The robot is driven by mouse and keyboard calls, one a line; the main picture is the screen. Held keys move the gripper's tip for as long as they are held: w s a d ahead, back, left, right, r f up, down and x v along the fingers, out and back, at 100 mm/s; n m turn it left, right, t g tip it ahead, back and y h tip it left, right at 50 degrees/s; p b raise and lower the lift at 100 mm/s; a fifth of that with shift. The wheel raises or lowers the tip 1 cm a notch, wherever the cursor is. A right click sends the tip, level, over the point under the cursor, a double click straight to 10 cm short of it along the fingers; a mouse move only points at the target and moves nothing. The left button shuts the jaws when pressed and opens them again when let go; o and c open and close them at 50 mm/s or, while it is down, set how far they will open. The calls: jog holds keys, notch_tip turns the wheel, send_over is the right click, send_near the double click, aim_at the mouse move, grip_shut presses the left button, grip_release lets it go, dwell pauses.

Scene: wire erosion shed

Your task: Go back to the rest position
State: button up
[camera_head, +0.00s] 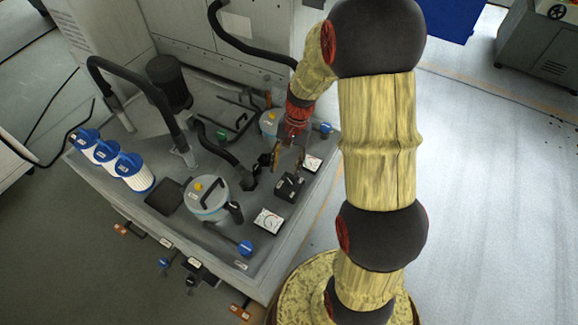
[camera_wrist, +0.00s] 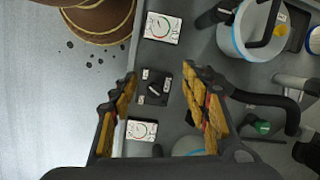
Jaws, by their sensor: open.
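My gripper (camera_head: 287,160) is at the end of my yellow and black arm, over the right part of the grey machine top (camera_head: 235,245). In the wrist view my gripper (camera_wrist: 160,76) has its two yellow-padded fingers spread wide, with nothing held between them. A black rotary switch box (camera_wrist: 153,88) shows in the gap between the fingers, below them; it also shows in the head view (camera_head: 290,187). I cannot tell the exact height of the fingertips above it.
White dial gauges (camera_head: 268,221) (camera_head: 312,163) flank the switch. A lidded canister (camera_head: 208,197), blue-capped filters (camera_head: 135,171) and a thick black hose (camera_head: 137,84) stand on the machine top. Open floor (camera_head: 490,190) lies to the right.

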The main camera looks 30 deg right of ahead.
jog(key=shift+s+a+r, duration=0.1)
jog(key=shift+s+r, duration=0.35)
jog(key=shift+r, duration=0.1)
jog(key=shift+n, duration=0.3)
jog(key=s+a+r+n+t+h, duration=0.1)
jog(key=s+a+r+n+t, duration=0.1)
jog(key=s+r, duration=0.3)
jog(key=s+a+r+n+t+h, duration=0.1)
jog(key=s+a+r+n+t, duration=0.1)
jog(key=r, duration=0.9)
jog(key=s+a+r+n+t, duration=0.2)
jog(key=s+a+r+n, duration=0.2)
jog(key=s+r, duration=0.4)
jog(key=shift+s+a+r+n+t+h, duration=0.3)
jog(key=shift+a+r+h, duration=0.15)
jog(key=shift+a, duration=0.4)
jog(key=shift+a, duration=0.1)
dwell(0.5)
